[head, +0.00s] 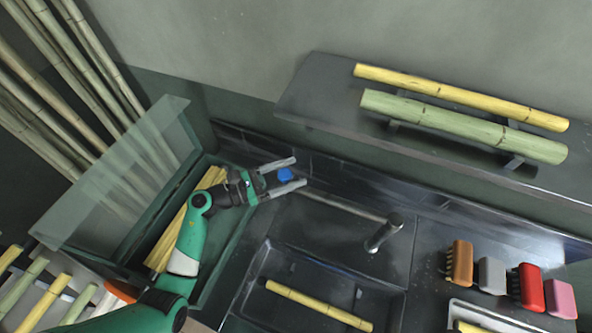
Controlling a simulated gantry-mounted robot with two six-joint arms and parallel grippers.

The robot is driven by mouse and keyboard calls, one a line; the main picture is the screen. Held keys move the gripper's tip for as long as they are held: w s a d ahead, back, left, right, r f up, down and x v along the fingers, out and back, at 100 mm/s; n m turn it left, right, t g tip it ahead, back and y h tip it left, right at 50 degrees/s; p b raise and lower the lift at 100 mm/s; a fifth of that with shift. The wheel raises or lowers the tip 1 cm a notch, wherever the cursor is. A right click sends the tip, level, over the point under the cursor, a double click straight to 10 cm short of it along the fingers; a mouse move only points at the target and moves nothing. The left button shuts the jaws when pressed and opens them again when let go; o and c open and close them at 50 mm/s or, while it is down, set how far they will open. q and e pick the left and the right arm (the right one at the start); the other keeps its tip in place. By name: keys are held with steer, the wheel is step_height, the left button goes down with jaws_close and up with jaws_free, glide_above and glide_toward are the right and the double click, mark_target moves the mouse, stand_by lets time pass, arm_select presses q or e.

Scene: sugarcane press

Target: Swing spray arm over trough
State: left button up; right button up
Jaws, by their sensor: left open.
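The spray arm (345,207) is a thin metal bar running left from an upright post (383,233) on the dark counter. A blue knob (285,175) shows near its left end. My left gripper (300,172) is open, with its two fingers on either side of the blue knob in the picture; I cannot tell whether they touch it. The trough (398,310) is a dark sunken basin in front of the bar. A yellow cane (318,305) lies in it. The bar lies behind the trough, not across it. My right gripper is not in view.
A glass-lidded bin (222,262) holding yellow canes stands left, under my left arm. A shelf (315,95) at the back carries a yellow and a green cane. Brown, grey, red and pink brushes (527,287) stand right, beside a white tray (470,312).

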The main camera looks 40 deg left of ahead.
arm_select(q)
steer(key=shift+x, duration=0.85)
jaws_close()
stand_by(0.8)
